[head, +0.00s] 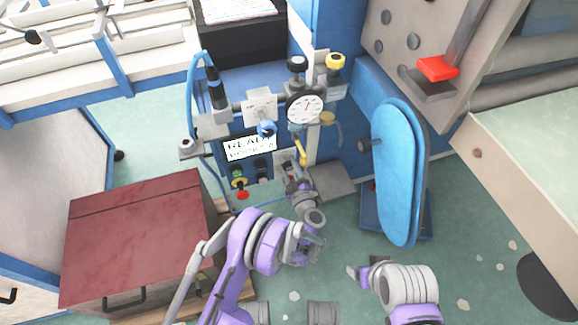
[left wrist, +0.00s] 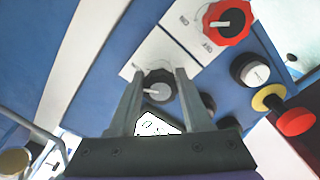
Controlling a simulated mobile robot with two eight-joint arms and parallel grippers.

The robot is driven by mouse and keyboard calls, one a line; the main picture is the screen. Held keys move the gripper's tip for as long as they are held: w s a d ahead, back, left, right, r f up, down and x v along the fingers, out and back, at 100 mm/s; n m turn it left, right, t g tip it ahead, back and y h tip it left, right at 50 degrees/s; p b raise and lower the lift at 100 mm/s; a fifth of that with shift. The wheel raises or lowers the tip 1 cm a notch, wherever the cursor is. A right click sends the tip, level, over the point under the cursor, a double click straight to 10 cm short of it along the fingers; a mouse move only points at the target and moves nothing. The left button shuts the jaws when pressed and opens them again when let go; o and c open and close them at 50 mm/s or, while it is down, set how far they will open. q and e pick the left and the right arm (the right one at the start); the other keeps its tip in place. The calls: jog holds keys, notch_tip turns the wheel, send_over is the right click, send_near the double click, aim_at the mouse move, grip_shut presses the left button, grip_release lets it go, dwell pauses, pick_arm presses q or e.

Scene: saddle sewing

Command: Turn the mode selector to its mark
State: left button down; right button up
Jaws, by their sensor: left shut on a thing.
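The mode selector, a black round knob with a light grey pointer (left wrist: 159,88), sits on a white plate (left wrist: 150,55) on the blue panel in the left wrist view. Its pointer is turned toward the left of that picture. My left gripper (left wrist: 160,78) is shut on the knob, one finger on each side. In the head view my left gripper (head: 291,172) is at the panel front and hides the knob. The mark it is turned to is too small to read. My right gripper (head: 360,272) hangs over the floor, away from the panel; its jaw opening is unclear.
A red rotary switch (left wrist: 230,20) marked ON and OFF is close by the selector. A white button (left wrist: 256,73) and a red stop button (left wrist: 295,121) on yellow are to the right. The READY screen (head: 250,147), a gauge (head: 304,109) and a blue padded arm (head: 398,170) surround the workspace.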

dwell(0.4)
pick_arm(q)
jog(key=shift+c, duration=1.7)
grip_release()
jog(key=shift+s, duration=0.1)
jog(key=p+v, duration=0.1)
jog(key=v, duration=0.9)
jog(key=shift+s+p, duration=0.3)
jog(key=shift+p, duration=0.1)
jog(key=shift+d, duration=0.15)
